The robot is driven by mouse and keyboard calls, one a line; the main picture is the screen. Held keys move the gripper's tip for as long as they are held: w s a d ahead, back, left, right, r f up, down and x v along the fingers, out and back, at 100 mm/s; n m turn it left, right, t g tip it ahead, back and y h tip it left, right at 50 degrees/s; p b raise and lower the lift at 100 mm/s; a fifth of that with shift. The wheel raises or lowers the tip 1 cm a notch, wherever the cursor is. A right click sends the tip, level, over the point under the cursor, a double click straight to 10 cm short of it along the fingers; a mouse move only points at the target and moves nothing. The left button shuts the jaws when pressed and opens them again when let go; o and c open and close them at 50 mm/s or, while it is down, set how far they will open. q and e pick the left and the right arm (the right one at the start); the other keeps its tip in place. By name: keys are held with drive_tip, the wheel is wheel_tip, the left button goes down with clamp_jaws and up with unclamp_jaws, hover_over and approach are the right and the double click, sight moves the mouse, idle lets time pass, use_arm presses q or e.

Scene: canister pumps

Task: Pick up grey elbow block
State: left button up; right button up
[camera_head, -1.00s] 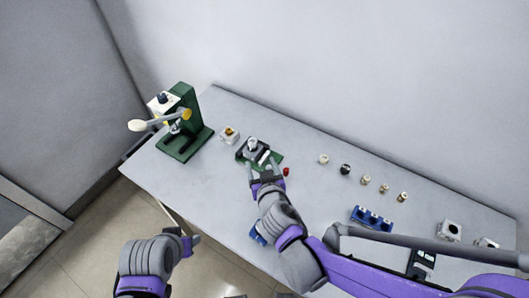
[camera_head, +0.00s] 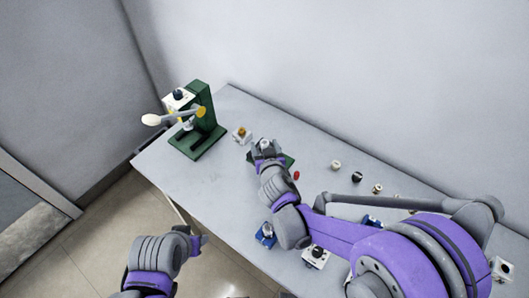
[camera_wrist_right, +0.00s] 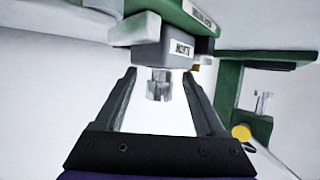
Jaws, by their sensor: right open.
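A grey metallic piece (camera_wrist_right: 159,84) stands on a grey labelled block (camera_wrist_right: 165,50) of a green-based fixture (camera_wrist_right: 185,14), which appears upside down in the right wrist view. I cannot tell which grey part is the elbow block. My right gripper (camera_wrist_right: 159,78) is open, its fingers on either side of the metallic piece with gaps showing. In the head view my right gripper (camera_head: 264,150) is over the fixture and hides most of it; an edge of the green base (camera_head: 289,160) shows. My left gripper (camera_head: 198,241) is off the table's front edge, its jaws unclear.
A green press (camera_head: 200,120) with a pale-knobbed lever stands at the table's left end. Several small round parts (camera_head: 357,176) line the back. A blue holder (camera_head: 265,236) is at the front.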

drive_tip(key=shift+w+f, duration=0.1)
drive_tip(key=shift+w, duration=0.15)
clamp_jaws()
idle(0.4)
